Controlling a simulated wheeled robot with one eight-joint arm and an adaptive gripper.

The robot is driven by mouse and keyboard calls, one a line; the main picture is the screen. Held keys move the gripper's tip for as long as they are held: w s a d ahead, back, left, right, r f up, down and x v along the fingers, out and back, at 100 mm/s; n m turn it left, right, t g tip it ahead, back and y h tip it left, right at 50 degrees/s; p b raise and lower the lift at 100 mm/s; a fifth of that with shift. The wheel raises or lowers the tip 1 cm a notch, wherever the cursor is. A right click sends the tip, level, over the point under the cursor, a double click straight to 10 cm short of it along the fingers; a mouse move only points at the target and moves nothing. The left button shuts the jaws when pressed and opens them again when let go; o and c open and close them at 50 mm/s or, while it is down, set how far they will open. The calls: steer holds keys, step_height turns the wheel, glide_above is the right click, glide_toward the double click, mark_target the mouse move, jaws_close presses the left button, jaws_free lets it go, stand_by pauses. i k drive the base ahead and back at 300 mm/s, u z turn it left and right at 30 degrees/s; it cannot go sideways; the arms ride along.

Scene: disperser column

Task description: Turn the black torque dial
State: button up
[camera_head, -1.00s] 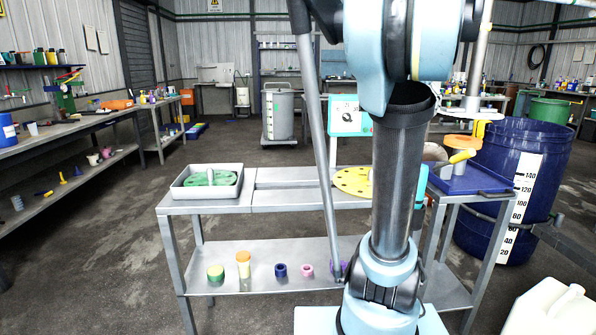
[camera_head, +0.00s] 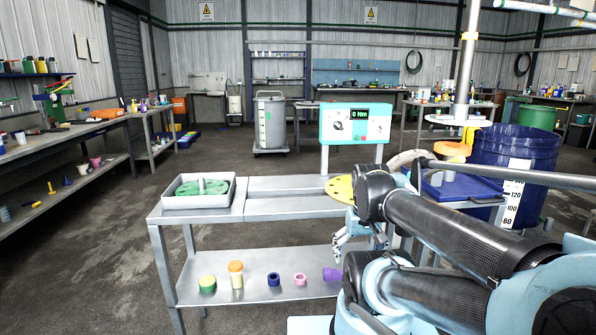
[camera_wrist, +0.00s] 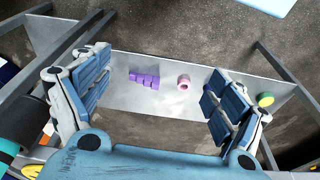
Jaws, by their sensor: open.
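A teal control panel (camera_head: 356,124) stands on a post behind the steel bench. Its display reads 0 Nm. A small dark dial (camera_head: 338,126) shows on a white patch at the panel's left; its details are too small to tell. My gripper (camera_head: 349,232) hangs at the bench's right part, below and in front of the panel, apart from the dial. In the wrist view, my gripper (camera_wrist: 155,88) is open and empty, its blue padded fingers wide apart over the lower shelf. The dial is not in the wrist view.
The bench (camera_head: 290,205) holds a grey tray (camera_head: 165,201) with a green disc and, partly behind my arm, a yellow disc (camera_head: 340,188). The lower shelf bears a purple piece (camera_wrist: 145,79), a pink ring (camera_wrist: 184,81) and other small parts. A blue drum (camera_head: 540,150) stands right.

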mark_target(338, 125)
steer(key=z, duration=1.2)
steer(key=k, duration=1.65)
steer(key=u, duration=0.75)
steer(key=i, duration=1)
